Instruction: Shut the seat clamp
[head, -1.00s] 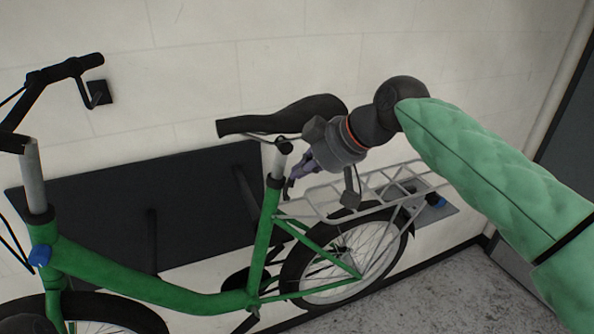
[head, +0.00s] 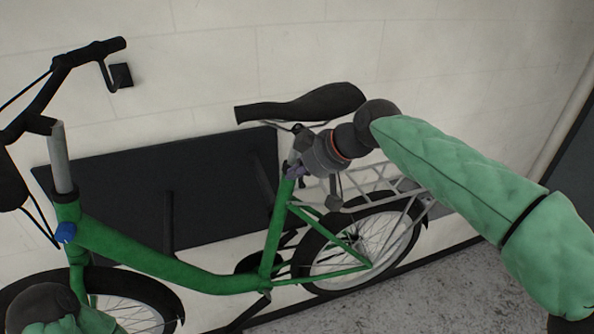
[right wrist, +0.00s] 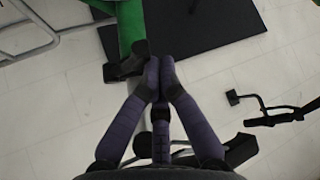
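The green bike (head: 150,262) stands along the wall, with its black saddle (head: 303,103) on a silver post. The seat clamp at the top of the green seat tube (head: 275,225) is mostly hidden behind my right gripper (head: 294,171) in the head view. In the right wrist view, the black clamp part (right wrist: 125,66) lies beside the left fingertip, against or very near it. The purple fingers of my right gripper (right wrist: 159,72) are together at the tips, with nothing visible between them. My left gripper is out of view; only part of my left arm shows at bottom left.
A grey rear rack (head: 385,185) and the rear wheel (head: 372,240) sit just right of the seat tube. A dark panel (head: 120,195) is behind the frame. The handlebar (head: 85,55) is at upper left. Grey floor (head: 450,290) is clear at lower right.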

